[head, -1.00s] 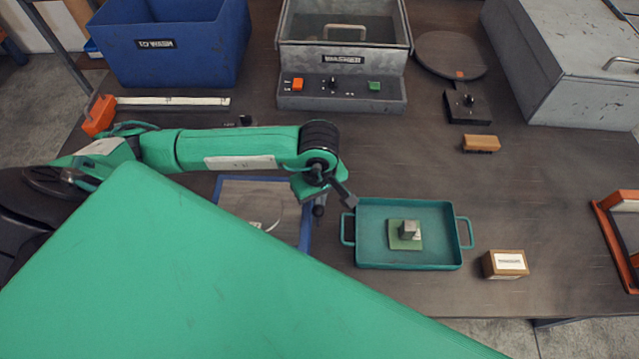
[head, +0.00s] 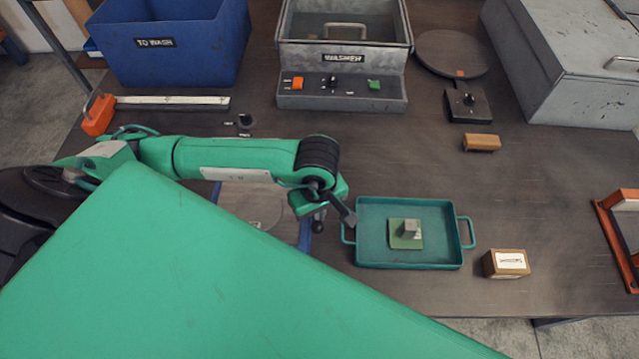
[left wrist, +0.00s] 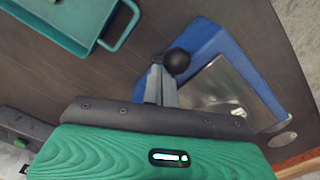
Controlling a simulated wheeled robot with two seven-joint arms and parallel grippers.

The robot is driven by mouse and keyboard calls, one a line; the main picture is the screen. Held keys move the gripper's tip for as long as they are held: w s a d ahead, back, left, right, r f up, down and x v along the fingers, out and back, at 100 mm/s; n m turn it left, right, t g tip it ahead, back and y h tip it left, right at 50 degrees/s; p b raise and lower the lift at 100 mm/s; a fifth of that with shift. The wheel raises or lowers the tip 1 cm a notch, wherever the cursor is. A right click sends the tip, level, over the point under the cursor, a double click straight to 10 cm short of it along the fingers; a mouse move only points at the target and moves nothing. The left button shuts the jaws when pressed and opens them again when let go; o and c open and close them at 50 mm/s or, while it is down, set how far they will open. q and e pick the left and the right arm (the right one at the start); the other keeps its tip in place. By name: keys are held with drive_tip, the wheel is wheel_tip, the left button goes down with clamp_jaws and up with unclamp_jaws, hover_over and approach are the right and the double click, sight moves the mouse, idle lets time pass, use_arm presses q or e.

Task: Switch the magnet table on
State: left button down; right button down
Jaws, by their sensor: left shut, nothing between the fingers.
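A blue-framed plate with a grey top (head: 303,232), which looks like the magnet table, lies left of the green tray, partly hidden by my left arm. In the left wrist view its blue frame (left wrist: 211,41) and shiny plate (left wrist: 222,92) show, with a black ball knob (left wrist: 177,61) at its edge. My right gripper is not in view.
The green tray (head: 360,240) holds a small block on a green pad. A labelled box (head: 506,264) stands right of it. A small black knob (head: 245,122) sits behind my arm. The washer (head: 342,92) and blue bin (head: 175,55) are at the back.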

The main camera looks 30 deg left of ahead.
use_arm(q)
wheel_tip(320, 180, up, 9)
drive_tip(key=w+p, duration=0.2)
drive_tip(key=p, duration=0.1)
drive_tip(key=shift+a, duration=0.45)
drive_tip(key=shift+s, duration=0.1)
idle(0.6)
